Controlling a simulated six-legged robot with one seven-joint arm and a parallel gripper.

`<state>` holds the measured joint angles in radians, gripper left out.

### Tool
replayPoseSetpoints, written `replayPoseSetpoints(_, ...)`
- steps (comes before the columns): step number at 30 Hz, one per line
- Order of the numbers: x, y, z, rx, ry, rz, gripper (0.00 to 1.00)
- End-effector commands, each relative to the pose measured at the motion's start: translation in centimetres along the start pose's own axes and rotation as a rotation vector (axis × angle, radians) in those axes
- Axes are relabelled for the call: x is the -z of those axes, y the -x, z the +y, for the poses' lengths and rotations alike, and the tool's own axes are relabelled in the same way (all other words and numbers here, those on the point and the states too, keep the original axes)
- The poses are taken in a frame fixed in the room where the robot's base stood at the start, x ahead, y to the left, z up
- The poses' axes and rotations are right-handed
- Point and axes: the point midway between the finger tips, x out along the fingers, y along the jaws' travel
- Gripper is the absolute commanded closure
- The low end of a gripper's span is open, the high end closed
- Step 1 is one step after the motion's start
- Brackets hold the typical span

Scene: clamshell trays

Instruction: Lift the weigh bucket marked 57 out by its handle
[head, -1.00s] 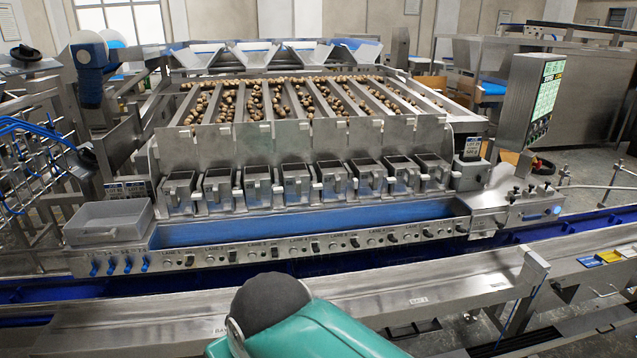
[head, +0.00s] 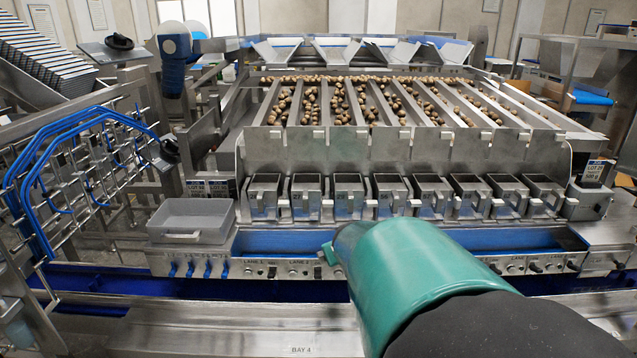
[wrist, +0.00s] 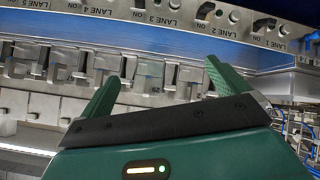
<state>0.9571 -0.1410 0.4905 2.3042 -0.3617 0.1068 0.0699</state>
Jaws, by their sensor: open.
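A row of steel weigh buckets (head: 348,196) with front handles hangs below the potato lanes in the head view. The bucket row also shows upside down in the wrist view (wrist: 150,75). My gripper (wrist: 160,90) is open, its two green fingers spread wide with nothing between them. The fingers point towards the bucket row and overlap part of it in the picture; no contact can be made out.
A blue trough (head: 285,242) runs below the buckets, above a panel of lane knobs (head: 300,270). A grey plastic tub (head: 192,218) stands at the left end. A rack with blue rails (head: 85,165) stands further left. A steel rail (head: 240,325) crosses the front.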

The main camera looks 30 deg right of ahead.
Motion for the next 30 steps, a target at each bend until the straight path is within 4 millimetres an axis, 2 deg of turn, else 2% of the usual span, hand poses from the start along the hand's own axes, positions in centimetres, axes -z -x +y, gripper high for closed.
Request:
replayPoseSetpoints(1,-0.4,-1.7,1.7,-0.006,-0.019,0.013,0.00)
replayPoseSetpoints(6,-1.1,-5.6,6.8,-0.008,-0.076,0.115,0.00)
replayPoseSetpoints(12,-2.1,-8.2,13.5,-0.014,-0.178,0.282,0.00)
replayPoseSetpoints(16,-2.8,-8.5,18.7,-0.034,-0.257,0.419,0.00)
replayPoseSetpoints(21,-3.6,-7.1,24.7,-0.075,-0.341,0.596,0.00)
replayPoseSetpoints(25,-3.9,-6.0,27.2,-0.099,-0.372,0.678,0.00)
replayPoseSetpoints(30,-3.1,-6.5,28.1,-0.104,-0.379,0.707,0.00)
